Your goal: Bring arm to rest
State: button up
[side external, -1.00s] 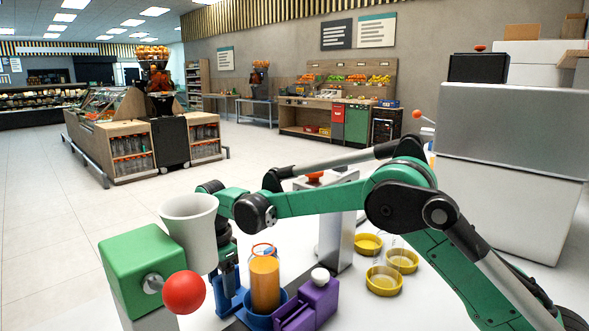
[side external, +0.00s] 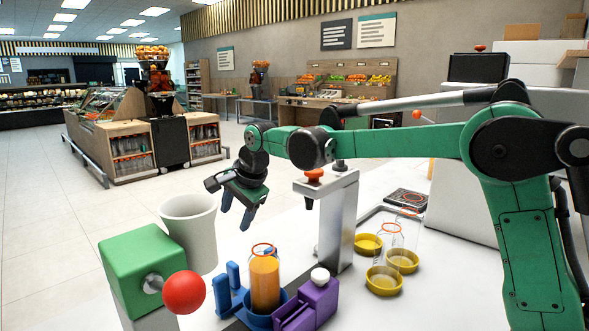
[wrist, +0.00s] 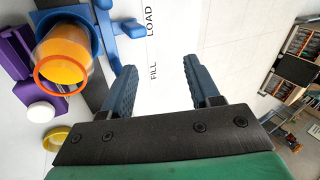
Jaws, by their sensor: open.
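My gripper (side external: 236,209) is raised above the counter in the side view, to the upper left of the juice bottle. Its two blue fingers stand apart with nothing between them, as the wrist view (wrist: 158,85) also shows. The bottle of orange juice (side external: 265,283) stands upright in a blue round holder, with an orange ring at its open top. In the wrist view the bottle (wrist: 66,55) is at the upper left, apart from the fingers. My arm reaches in from the right, bent at the elbow.
A purple block with a white knob (side external: 310,304) sits beside the bottle. A white cup (side external: 190,232) and a green box with a red ball (side external: 150,265) are at the left. A grey post with a red button (side external: 338,220) stands behind.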

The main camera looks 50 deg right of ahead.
jog(key=s+r+n, duration=0.1)
jog(key=s, duration=0.1)
jog(key=s+d+r+n+t, duration=0.1)
jog(key=s+n, duration=0.1)
jog(key=s+n+t, duration=0.1)
jog(key=s+n, duration=0.1)
jog(key=s, duration=0.1)
jog(key=shift+d+r, duration=0.25)
jog(key=shift+r, duration=0.15)
jog(key=s+f+n, duration=0.6)
jog(key=s+n, duration=0.5)
jog(key=s, duration=0.1)
jog(key=shift+s+a+f, duration=0.2)
jog(key=shift+s+a, duration=0.05)
jog(key=shift+a, duration=0.1)
